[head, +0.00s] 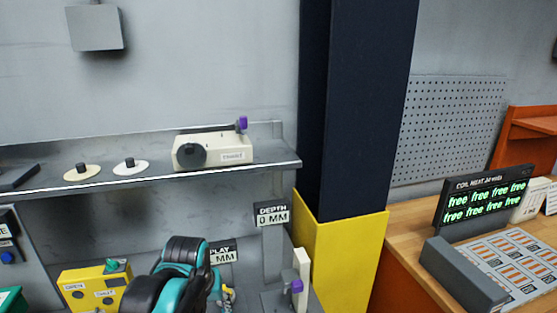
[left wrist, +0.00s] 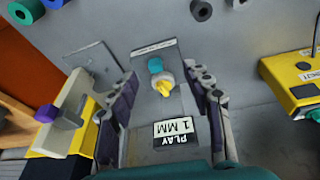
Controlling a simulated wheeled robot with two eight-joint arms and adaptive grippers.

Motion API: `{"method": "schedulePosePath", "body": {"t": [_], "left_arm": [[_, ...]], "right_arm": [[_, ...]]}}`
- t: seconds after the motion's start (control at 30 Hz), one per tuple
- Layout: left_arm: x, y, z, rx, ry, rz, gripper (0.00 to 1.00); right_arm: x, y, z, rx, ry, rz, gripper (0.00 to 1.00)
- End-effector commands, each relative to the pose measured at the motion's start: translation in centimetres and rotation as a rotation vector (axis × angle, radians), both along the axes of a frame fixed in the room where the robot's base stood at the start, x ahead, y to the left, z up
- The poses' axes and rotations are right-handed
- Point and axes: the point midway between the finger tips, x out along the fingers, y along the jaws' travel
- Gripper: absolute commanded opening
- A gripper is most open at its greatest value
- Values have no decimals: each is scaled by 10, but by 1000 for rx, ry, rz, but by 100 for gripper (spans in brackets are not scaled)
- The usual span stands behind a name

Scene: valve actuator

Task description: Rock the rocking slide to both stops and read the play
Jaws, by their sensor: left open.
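In the left wrist view, a grey fixture (left wrist: 150,105) has a teal knob (left wrist: 155,65) and a yellow tab (left wrist: 162,84) on a cream round part; I take this to be the rocking slide. Its label is too small to read. My left gripper (left wrist: 162,78) is open, with one finger on each side of the tab; I cannot tell whether they touch it. In the head view my left gripper (head: 205,283) hides most of the fixture. The play sign (left wrist: 175,138) reads 1 MM, upside down in the wrist view; it also shows in the head view (head: 222,254). My right gripper is not in view.
A depth sign (head: 272,214) reads 0 MM. Right of the gripper stands an upright cream bar (head: 302,268) with a purple knob (head: 297,286). A yellow box (head: 92,287) is to the left. A shelf (head: 230,176) overhangs behind, and a yellow-based column (head: 340,250) stands right.

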Motion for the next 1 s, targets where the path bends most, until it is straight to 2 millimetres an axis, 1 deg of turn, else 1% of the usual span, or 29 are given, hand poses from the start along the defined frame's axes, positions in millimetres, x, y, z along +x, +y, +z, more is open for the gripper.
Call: {"method": "schedulePosePath", "body": {"t": [0.03, 0.2, 0.3, 0.4, 0.57, 1.0], "left_arm": [[-20, 3, -4, 3, -37, -19, 50], [-70, 9, -23, 24, -170, -88, 50], [-91, 11, -37, 40, -234, -120, 50], [-105, 13, -49, 54, -282, -144, 50], [-115, 14, -58, 66, -317, -161, 50], [-115, 14, -59, 67, -320, -163, 50]], "right_arm": [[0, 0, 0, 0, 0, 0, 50], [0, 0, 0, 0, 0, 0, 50], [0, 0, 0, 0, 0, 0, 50], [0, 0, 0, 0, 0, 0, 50], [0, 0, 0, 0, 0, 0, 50], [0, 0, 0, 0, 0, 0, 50]]}}
